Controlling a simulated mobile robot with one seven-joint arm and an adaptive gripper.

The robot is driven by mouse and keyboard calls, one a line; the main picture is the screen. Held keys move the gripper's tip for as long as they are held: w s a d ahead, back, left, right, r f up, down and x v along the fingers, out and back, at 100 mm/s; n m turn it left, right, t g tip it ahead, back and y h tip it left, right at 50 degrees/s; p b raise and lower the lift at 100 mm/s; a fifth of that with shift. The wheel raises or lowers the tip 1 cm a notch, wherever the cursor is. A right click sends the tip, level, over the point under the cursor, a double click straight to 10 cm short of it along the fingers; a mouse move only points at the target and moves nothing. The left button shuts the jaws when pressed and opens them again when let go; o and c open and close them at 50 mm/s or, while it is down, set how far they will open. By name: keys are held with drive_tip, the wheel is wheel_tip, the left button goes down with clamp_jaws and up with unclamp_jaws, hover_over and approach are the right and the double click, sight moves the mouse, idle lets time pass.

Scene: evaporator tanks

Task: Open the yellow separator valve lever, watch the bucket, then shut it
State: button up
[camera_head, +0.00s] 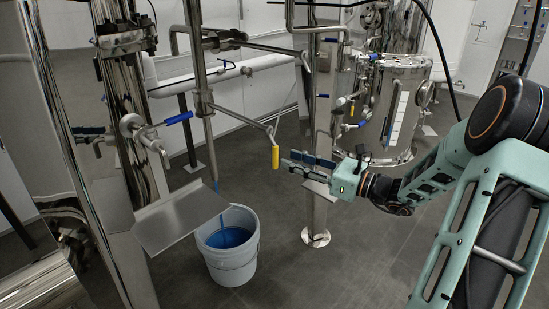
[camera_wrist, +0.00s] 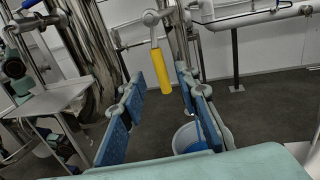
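The yellow valve lever (camera_head: 275,158) hangs down from a thin steel pipe branch, left of my gripper (camera_head: 294,161). In the wrist view the yellow lever (camera_wrist: 162,72) shows between my gripper's two blue-padded fingers (camera_wrist: 160,88), beyond or near their tips. The fingers are wide apart and hold nothing; I cannot tell whether either touches the lever. The white bucket (camera_head: 232,271) stands on the floor below the vertical pipe, with blue liquid (camera_head: 229,237) inside. A thin blue streak (camera_head: 218,200) runs from the pipe end toward the bucket. The bucket (camera_wrist: 186,137) is partly hidden by the right finger in the wrist view.
A steel tray (camera_head: 178,214) juts out left of the bucket. A vertical steel post (camera_head: 315,215) with a round foot stands close to my gripper. Blue-handled valves (camera_head: 178,118) and a large tank (camera_head: 400,100) stand nearby.

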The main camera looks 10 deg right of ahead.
sight(275, 154)
drive_tip(key=b+x, duration=0.1)
drive_tip(key=x, duration=0.5)
drive_tip(key=shift+w+a, duration=0.1)
drive_tip(key=shift+a, duration=0.1)
clamp_jaws()
